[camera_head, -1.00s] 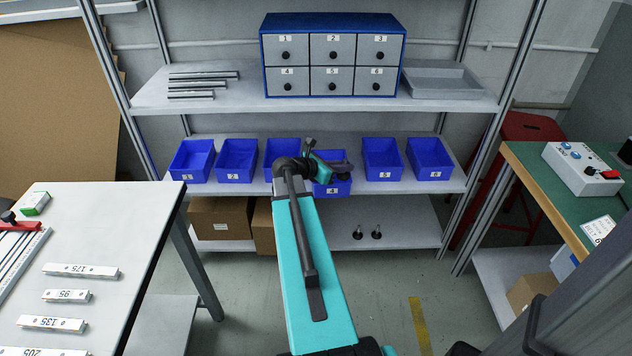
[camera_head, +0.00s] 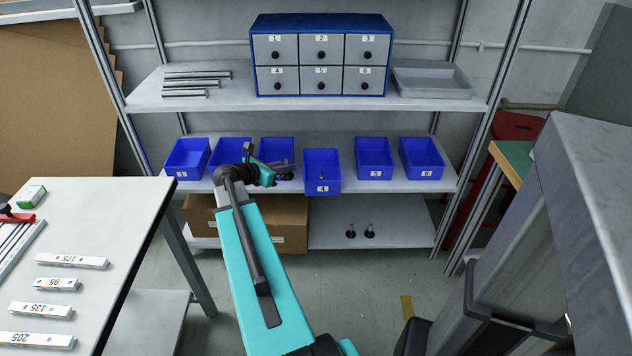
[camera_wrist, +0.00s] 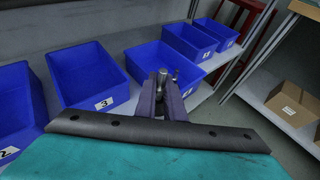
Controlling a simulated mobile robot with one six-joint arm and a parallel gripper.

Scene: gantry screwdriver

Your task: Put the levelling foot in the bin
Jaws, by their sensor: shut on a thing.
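My gripper (camera_head: 284,168) is in front of the middle shelf, near blue bin 3 and left of blue bin 4 (camera_head: 322,160). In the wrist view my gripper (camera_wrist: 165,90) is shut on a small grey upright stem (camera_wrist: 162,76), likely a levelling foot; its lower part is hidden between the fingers. Bin 4 (camera_wrist: 140,56) lies just beyond the fingers. A small dark stem (camera_wrist: 176,73) shows beside the held one, seemingly in bin 4. Two dark levelling feet (camera_head: 351,233) (camera_head: 370,230) stand on the bottom shelf.
Blue bins 3 (camera_wrist: 85,72), 5 (camera_head: 374,156) and 6 (camera_head: 421,157) share the middle shelf with others. Bin 4 sits further forward. A numbered drawer cabinet (camera_head: 321,20) and grey tray (camera_head: 432,82) are above. A white table (camera_head: 110,220) is at left.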

